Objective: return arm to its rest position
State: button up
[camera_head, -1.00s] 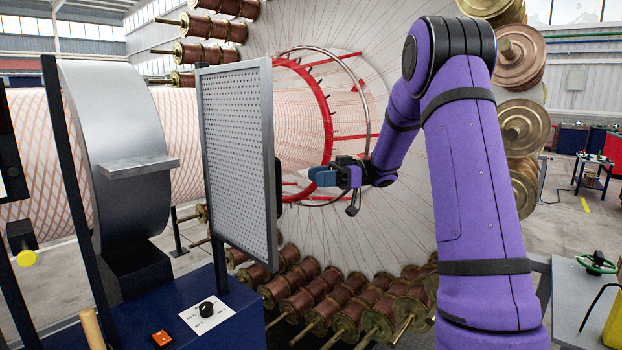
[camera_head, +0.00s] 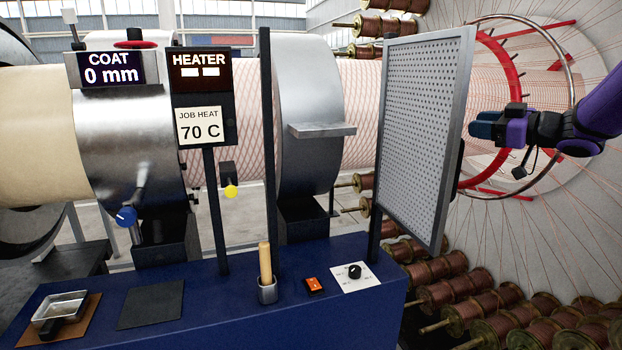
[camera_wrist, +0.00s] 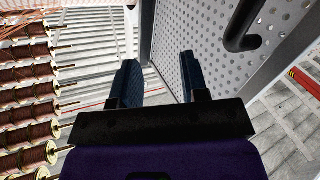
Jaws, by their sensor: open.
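My gripper (camera_head: 487,128) is at the right in the head view, on my purple arm, in front of the red ring of the carousel and just right of the perforated panel. In the wrist view its two blue fingers (camera_wrist: 158,86) stand apart with nothing between them. The perforated panel (camera_head: 415,130) is upright on the bench; in the wrist view it fills the upper right (camera_wrist: 200,50), with a black handle (camera_wrist: 245,25) on it. The rest of my arm is cut off by the right edge of the head view.
Copper spools (camera_head: 470,290) crowd the lower right of the carousel, and also the left of the wrist view. A metal pan (camera_head: 60,310) sits at the left.

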jog(key=s+r+m+t+h, duration=0.1)
jog(key=s+r+m+h, duration=0.3)
jog(key=s+m+h, duration=0.75)
jog(key=s+a+f+g, duration=0.2)
jog(key=s+f+g, duration=0.1)
jog(key=s, duration=0.5)
jog(key=s+a+f+g, duration=0.3)
jog(key=s+f, duration=0.1)
jog(key=s, duration=0.4)
jog(key=s+a+f+g, duration=0.3)
jog(key=s+f, duration=0.1)
jog(key=s, duration=0.5)
jog(key=shift+a+f, duration=0.15)
jog(key=shift+f, duration=0.1)
jog(key=shift+y, duration=0.25)
